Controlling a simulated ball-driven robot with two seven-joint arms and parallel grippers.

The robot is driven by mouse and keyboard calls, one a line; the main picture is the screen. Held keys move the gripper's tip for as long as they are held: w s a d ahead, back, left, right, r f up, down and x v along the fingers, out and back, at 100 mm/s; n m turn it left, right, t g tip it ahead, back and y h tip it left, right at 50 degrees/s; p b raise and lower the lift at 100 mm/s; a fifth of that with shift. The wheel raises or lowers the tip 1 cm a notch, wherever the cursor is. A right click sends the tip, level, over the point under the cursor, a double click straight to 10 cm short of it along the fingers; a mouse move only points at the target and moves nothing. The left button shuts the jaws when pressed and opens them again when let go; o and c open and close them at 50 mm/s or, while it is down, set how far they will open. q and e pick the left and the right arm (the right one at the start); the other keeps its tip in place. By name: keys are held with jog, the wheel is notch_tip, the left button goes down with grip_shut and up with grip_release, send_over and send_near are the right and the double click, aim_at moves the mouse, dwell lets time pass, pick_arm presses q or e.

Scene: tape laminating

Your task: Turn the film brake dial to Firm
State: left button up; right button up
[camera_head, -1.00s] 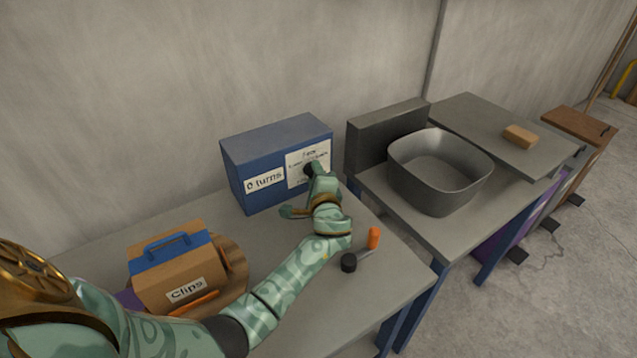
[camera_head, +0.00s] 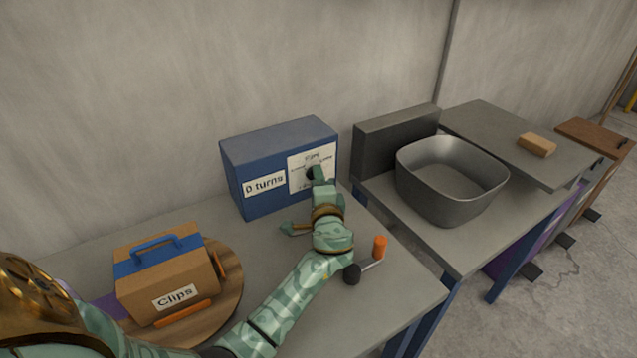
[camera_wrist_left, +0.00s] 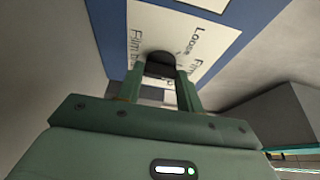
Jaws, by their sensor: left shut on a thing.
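The film brake dial is a black knob (camera_wrist_left: 160,62) on a white printed plate (camera_wrist_left: 205,25) on the blue box (camera_head: 278,140). In the left wrist view the plate reads "Loose", "Film" and part of another word; the knob's pointer cannot be made out. My left gripper (camera_wrist_left: 160,78) has its two fingers on either side of the knob and is shut on it. In the head view the gripper (camera_head: 316,174) reaches the box's front and covers part of the dial. My right gripper is not in view.
A "Clips" box (camera_head: 165,275) stands on a round wooden board at left. A grey bin (camera_head: 450,180) stands on the right table.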

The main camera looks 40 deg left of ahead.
pick_arm(q)
jog(key=o, duration=1)
jog(key=shift+s+d, duration=0.1)
jog(key=p+v, duration=0.1)
jog(key=v, duration=0.6)
jog(key=shift+s+d, duration=0.15)
